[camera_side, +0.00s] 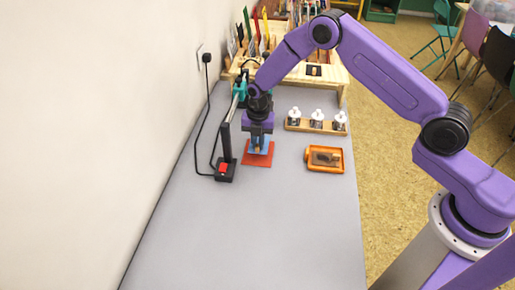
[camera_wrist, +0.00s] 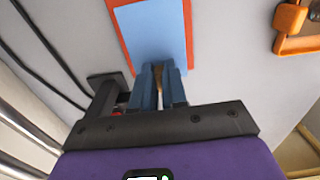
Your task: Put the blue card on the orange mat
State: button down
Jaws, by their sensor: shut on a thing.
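The blue card (camera_wrist: 150,32) lies over the orange mat (camera_wrist: 113,22) in the wrist view, with an orange strip showing along its left side and at its upper right. My gripper (camera_wrist: 160,70) is shut on the card's near edge. In the side view the red-orange mat (camera_side: 262,160) lies flat on the grey table, and my gripper (camera_side: 259,145) is low above it. The card is hard to tell from the blue fingers there. I cannot tell whether the card touches the mat or is held just above it.
A black stand with a red button (camera_side: 224,170) and a cable is close left of the mat. An orange-framed inkpad (camera_side: 325,158) lies to the right. A wooden rack of white-capped bottles (camera_side: 316,123) is behind it. The front of the table is clear.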

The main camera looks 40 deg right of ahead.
jog(key=shift+w+f, duration=0.15)
jog(key=shift+f, duration=1.55)
jog(key=shift+f, duration=0.1)
jog(key=c, duration=1.2)
grip_release()
jog(key=shift+o, duration=0.2)
